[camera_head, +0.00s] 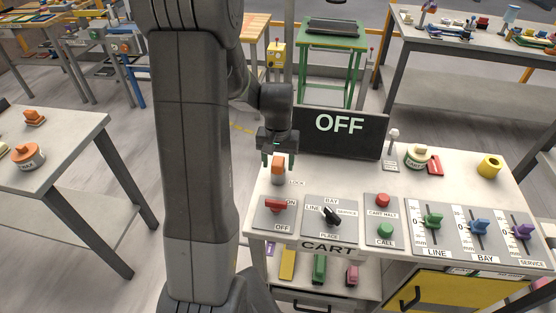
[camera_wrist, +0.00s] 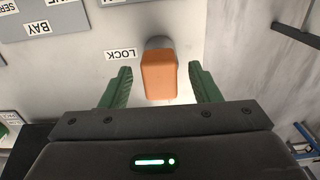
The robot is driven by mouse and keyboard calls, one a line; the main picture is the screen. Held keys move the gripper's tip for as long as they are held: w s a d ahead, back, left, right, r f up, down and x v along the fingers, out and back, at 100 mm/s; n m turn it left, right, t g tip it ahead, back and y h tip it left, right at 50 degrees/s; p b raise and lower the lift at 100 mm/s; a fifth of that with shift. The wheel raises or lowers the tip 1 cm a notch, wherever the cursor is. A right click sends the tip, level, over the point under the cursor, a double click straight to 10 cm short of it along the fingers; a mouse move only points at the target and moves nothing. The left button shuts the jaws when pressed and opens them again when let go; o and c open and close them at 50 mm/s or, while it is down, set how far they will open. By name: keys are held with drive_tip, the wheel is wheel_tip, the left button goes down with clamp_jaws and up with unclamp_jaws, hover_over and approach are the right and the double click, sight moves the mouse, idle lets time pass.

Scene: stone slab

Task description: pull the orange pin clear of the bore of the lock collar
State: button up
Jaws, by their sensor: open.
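The orange pin (camera_wrist: 159,77) shows in the wrist view as a block-shaped orange head beside the LOCK label. It also shows in the head view (camera_head: 278,168) near the panel's back left corner. The grey lock collar (camera_wrist: 158,43) shows just behind the pin's head; its bore and the pin's shaft are hidden. My gripper (camera_wrist: 158,88) is open, with one green finger on each side of the orange head and a visible gap to each. In the head view my gripper (camera_head: 278,160) is over the pin from behind.
A red OFF switch (camera_head: 276,205), a black selector knob (camera_head: 330,214) and red and green buttons (camera_head: 385,229) are in front of the pin. A dark OFF sign (camera_head: 340,132) stands close behind and right. Coloured sliders (camera_head: 432,221) are farther right.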

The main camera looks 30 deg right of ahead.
drive_tip(key=shift+f, duration=0.1)
drive_tip(key=c, duration=1.2)
drive_tip(key=shift+r+p, duration=2)
drive_tip(key=shift+r, duration=0.95)
drive_tip(key=shift+r+p, duration=0.9)
drive_tip(key=shift+r, duration=2.1)
